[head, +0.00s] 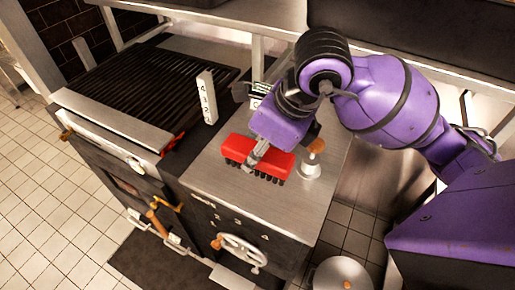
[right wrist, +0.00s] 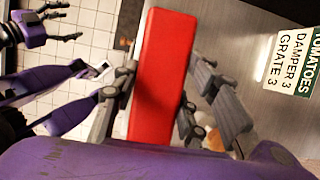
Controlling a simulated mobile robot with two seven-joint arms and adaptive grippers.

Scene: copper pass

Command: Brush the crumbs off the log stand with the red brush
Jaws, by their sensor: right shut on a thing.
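The red brush (head: 258,157) has a red block and dark bristles that point down. It is held low over the steel counter top (head: 225,187); I cannot tell if the bristles touch it. My right gripper (head: 259,152) is shut on the brush. In the right wrist view the red block (right wrist: 160,75) sits between its two grey fingers. My left gripper (right wrist: 58,25) shows only in the right wrist view, with its fingers spread and nothing between them, above the tiled floor. I cannot make out a log stand or crumbs in either view.
A metal shaker-like piece with a wooden knob (head: 315,150) stands just right of the brush. A numbered post (head: 206,97) and a black grill grate (head: 150,80) lie to the left. A tomatoes card (right wrist: 296,65) stands behind. A lidded pot (head: 340,273) is at the bottom.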

